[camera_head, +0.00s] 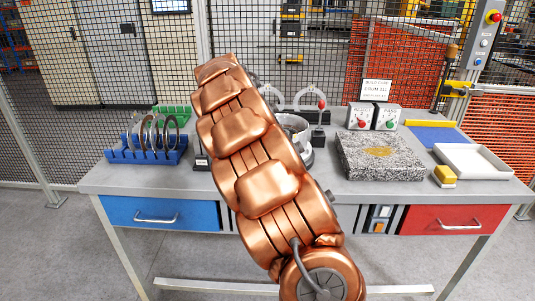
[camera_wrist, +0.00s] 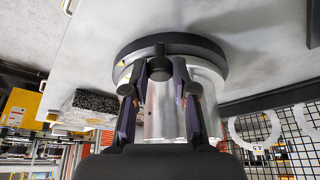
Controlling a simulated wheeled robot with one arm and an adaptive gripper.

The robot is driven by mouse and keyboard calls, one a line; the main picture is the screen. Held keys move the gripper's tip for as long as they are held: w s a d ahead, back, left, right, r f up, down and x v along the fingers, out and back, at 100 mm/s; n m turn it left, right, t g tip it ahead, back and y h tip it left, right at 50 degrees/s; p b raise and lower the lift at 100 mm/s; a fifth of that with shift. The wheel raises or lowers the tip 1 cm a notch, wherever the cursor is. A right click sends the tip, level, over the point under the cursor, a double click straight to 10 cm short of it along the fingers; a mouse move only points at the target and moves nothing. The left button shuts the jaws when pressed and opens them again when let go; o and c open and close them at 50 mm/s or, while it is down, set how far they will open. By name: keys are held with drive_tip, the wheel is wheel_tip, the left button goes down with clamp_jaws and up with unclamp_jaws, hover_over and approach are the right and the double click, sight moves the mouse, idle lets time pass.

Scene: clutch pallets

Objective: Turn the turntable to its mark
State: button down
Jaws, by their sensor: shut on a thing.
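The turntable (camera_wrist: 210,48) shows in the wrist view as a dark round rim with a silver drum (camera_wrist: 208,82) on it. A dark rounded knob (camera_wrist: 159,68) stands at its edge, between my fingers. My gripper (camera_wrist: 159,82) is shut on this knob. A small yellow mark (camera_wrist: 122,64) shows at the left of the rim; I cannot tell whether anything lines up with it. In the head view, my copper-coloured arm hides most of the turntable and all of my gripper. Only part of the silver drum (camera_head: 294,122) shows behind the arm.
A speckled stone block (camera_head: 380,166) lies right of the arm, with a white tray (camera_head: 478,160) and yellow block (camera_head: 444,174) beyond. A blue rack (camera_head: 145,154) with discs stands left.

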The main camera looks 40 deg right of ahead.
drive_tip(key=shift+w, duration=0.15)
idle(0.4)
drive_tip(key=c, duration=0.9)
unclamp_jaws()
drive_tip(key=shift+c, duration=0.2)
drive_tip(key=v, duration=1.2)
drive_tip(key=shift+w, duration=0.1)
